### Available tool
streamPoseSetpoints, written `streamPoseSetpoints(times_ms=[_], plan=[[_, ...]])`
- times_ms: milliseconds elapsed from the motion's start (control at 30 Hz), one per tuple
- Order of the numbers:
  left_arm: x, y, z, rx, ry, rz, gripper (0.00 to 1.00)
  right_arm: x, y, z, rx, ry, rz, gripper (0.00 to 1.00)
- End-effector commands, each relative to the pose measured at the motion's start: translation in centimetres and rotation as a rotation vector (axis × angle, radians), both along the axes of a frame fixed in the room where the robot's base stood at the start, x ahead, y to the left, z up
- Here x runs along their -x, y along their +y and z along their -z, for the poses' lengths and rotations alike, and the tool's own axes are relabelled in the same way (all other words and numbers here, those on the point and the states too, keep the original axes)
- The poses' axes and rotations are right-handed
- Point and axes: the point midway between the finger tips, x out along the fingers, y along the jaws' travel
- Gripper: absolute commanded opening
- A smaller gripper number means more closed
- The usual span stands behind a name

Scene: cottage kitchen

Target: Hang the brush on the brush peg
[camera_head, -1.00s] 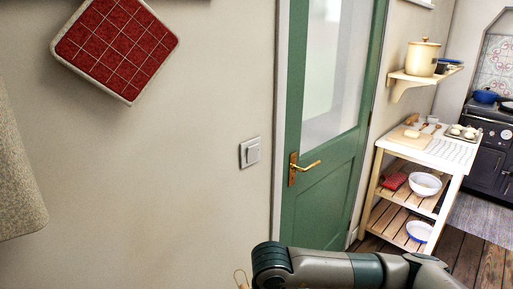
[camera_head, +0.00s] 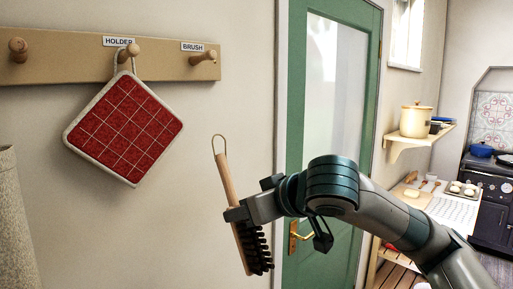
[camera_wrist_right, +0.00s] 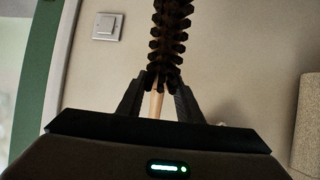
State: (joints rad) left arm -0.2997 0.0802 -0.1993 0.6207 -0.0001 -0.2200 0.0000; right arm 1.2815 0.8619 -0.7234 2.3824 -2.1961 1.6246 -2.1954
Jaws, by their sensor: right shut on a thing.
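The brush (camera_head: 226,180) has a wooden handle, dark bristles and a wire loop at its top end. My right gripper (camera_head: 238,213) is shut on its handle and holds it nearly upright, loop up, in front of the wall. In the right wrist view the bristles (camera_wrist_right: 171,40) rise beyond the fingers, with the gripper (camera_wrist_right: 158,95) around the handle. The brush peg (camera_head: 203,58), under a label reading BRUSH, is bare. It is up and left of the loop, and the two are apart. My left gripper is not in view.
A red checked pot holder (camera_head: 125,130) hangs on the HOLDER peg (camera_head: 128,52), left of the brush peg. Another bare peg (camera_head: 18,50) is at the rail's left end. A green door (camera_head: 335,75) is to the right.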

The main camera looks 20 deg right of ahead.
Motion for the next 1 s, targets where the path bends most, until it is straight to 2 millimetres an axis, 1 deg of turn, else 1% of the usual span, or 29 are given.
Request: streamPoseSetpoints(times_ms=[33,67,100,200,300,400,500,600,1000], plan=[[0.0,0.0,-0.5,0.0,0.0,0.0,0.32,0.2,-0.2,-2.9,-0.012,-0.049,-0.011,0.06],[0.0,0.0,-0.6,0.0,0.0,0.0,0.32,0.4,-0.3,-4.4,-0.02,-0.073,-0.02,0.06],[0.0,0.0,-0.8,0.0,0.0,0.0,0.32,0.7,-0.4,-6.3,-0.029,-0.106,-0.029,0.06],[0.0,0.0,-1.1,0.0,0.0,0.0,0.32,1.6,-0.6,-10.5,-0.052,-0.174,-0.051,0.06],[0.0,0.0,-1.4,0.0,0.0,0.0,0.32,2.5,-0.8,-13.7,-0.068,-0.225,-0.067,0.06],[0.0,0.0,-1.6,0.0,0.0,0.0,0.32,3.3,-1.0,-15.9,-0.08,-0.257,-0.076,0.06],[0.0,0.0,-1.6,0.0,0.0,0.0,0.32,3.7,-1.0,-17.1,-0.087,-0.274,-0.081,0.06],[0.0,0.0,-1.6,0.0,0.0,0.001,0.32,3.9,-1.1,-17.6,-0.09,-0.28,-0.083,0.06],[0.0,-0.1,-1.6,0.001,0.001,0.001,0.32,3.9,-1.1,-17.6,-0.09,-0.279,-0.083,0.06]])
